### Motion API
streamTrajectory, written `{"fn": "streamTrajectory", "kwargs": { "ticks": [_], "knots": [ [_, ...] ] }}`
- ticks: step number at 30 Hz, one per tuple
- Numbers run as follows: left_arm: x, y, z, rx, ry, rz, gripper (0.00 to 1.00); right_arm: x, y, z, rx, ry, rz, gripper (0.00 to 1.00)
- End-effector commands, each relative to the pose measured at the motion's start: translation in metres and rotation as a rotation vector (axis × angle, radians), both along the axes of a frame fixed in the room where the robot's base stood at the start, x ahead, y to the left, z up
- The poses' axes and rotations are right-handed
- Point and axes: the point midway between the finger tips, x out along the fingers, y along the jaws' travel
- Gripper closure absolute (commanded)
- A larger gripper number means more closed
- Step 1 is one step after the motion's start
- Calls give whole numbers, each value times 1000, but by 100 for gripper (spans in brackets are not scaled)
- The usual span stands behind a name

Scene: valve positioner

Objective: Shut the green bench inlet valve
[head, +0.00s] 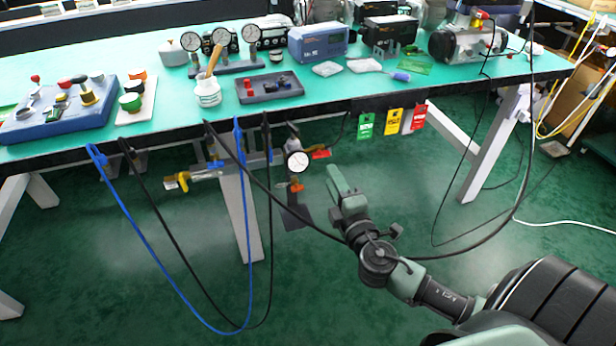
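The bench (440,82) has a green top, and a pipe run with fittings hangs under its front edge. On this run are a yellow-handled valve (177,182) at the left, a round white gauge (298,162), and a red lever (321,154) right of the gauge. An orange-red fitting (295,187) sits below the gauge. I cannot tell which of these is the inlet valve. My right gripper (337,180) is below the red lever in the picture, seemingly apart from it; its finger opening is not clear. My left gripper is not in view.
Blue and black hoses (150,250) loop down under the bench at left. A black cable crosses near my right arm. Green, yellow and red tags (392,122) hang from the bench edge. White bench legs (490,150) stand below. Tools and gauges crowd the top.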

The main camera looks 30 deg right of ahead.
Motion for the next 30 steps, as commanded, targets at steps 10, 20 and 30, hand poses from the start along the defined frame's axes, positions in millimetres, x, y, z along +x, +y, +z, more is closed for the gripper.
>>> {"fn": "streamTrajectory", "kwargs": {
  "ticks": [10, 20, 30],
  "knots": [
    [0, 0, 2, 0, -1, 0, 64, 52, -13, 2, 0, -1, -1, 69],
    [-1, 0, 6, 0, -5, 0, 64, 72, -18, 0, 2, 3, -1, 69],
    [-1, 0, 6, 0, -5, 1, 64, 72, -18, 0, 2, 3, -1, 100]
  ]
}}
